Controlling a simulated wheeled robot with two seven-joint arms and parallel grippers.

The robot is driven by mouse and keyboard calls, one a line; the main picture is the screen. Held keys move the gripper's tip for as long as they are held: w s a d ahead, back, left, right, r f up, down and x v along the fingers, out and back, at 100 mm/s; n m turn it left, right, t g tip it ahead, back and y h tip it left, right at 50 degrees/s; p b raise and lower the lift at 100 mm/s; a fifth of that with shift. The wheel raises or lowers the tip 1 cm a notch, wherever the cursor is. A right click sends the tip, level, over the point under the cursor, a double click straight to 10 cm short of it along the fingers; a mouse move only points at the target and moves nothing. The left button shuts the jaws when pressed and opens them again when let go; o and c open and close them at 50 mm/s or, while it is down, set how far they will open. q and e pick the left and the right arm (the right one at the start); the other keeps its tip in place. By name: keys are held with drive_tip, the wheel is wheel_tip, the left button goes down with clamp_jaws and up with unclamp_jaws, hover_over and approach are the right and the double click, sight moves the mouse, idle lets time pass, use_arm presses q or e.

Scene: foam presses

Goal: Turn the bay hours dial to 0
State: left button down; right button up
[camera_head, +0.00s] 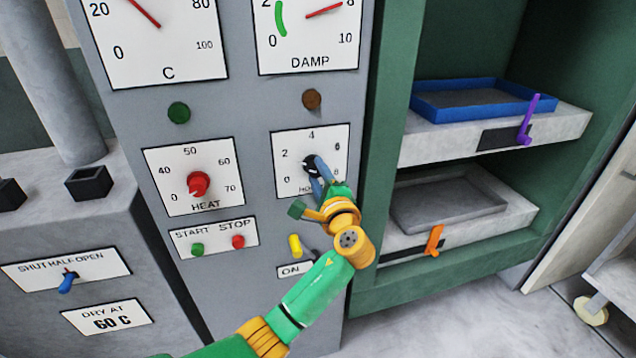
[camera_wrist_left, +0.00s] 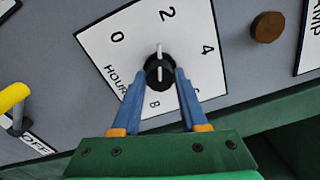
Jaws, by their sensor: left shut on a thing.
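The bay hours dial (camera_head: 311,164) is a black knob on a white plate marked 0 to 8, partly hidden by my gripper in the head view. In the left wrist view, the knob (camera_wrist_left: 160,72) has a white pointer line aimed close to the 2, a little to its 0 side. My left gripper (camera_head: 317,168) is shut on the knob. Its two blue fingers sit on either side of it in the left wrist view (camera_wrist_left: 161,78). The lower part of the HOURS lettering is partly covered. My right gripper is not in view.
The red HEAT dial (camera_head: 198,184) is left of the hours dial. START (camera_head: 197,249) and STOP (camera_head: 238,241) buttons and a yellow switch (camera_head: 295,245) lie below. A brown lamp (camera_head: 312,99) is above. Green shelving with a blue tray (camera_head: 430,108) stands to the right.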

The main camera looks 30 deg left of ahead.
use_arm(q)
drive_tip(key=n+b, duration=0.5)
drive_tip(key=n, duration=0.1)
drive_tip(key=shift+f, duration=0.2)
drive_tip(key=shift+r+n+b, duration=0.2)
drive_tip(key=shift+n+b, duration=1.05)
drive_tip(key=shift+n, duration=0.75)
drive_tip(key=shift+r, duration=0.1)
drive_tip(key=shift+c, duration=2.2)
unclamp_jaws()
drive_tip(key=b+v, duration=0.2)
drive_tip(key=v, duration=0.5)
